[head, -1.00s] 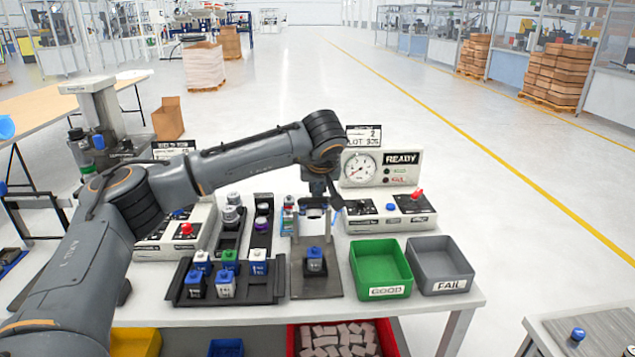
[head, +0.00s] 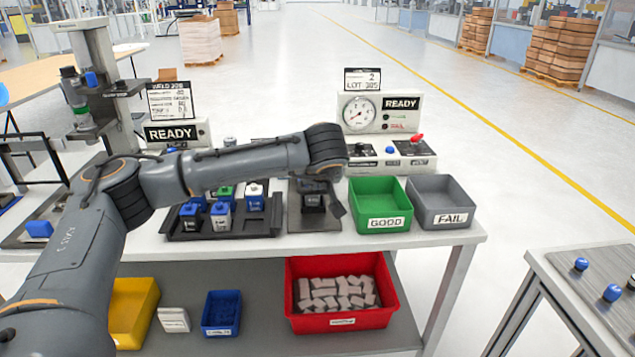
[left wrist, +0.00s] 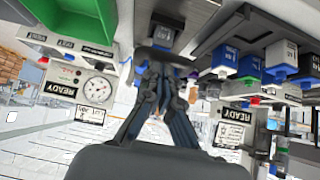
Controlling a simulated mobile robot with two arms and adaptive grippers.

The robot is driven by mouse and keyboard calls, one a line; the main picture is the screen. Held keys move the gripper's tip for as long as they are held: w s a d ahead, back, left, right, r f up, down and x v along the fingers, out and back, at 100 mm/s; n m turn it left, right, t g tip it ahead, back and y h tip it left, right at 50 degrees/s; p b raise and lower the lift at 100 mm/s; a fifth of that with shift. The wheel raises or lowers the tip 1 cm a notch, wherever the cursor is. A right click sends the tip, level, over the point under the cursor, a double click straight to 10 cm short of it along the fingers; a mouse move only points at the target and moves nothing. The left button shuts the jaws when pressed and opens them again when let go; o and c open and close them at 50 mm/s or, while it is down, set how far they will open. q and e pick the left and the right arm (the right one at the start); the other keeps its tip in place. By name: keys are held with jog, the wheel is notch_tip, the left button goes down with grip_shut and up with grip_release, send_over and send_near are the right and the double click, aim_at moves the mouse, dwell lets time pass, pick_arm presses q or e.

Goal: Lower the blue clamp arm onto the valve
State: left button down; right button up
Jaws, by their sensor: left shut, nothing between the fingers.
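A valve with a dark body (head: 313,203) stands on the dark fixture plate (head: 318,224) in the middle of the bench. In the left wrist view, which is upside down, its blue end (left wrist: 162,33) shows just beyond my fingers. My left gripper (left wrist: 153,68) is shut and empty, its fingertips close to the valve; I cannot tell if they touch. In the head view my left wrist hides the back of the fixture. I cannot make out the blue clamp arm separately. My right gripper is not in view.
A tray (head: 180,232) of several capped valves is left of the fixture. A green GOOD bin (head: 380,203) and a grey FAIL bin (head: 440,200) stand right. Behind is a READY gauge box (head: 385,113). A red bin (head: 342,322) sits on the lower shelf.

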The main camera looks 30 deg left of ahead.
pick_arm(q)
jog(key=shift+f, duration=0.15)
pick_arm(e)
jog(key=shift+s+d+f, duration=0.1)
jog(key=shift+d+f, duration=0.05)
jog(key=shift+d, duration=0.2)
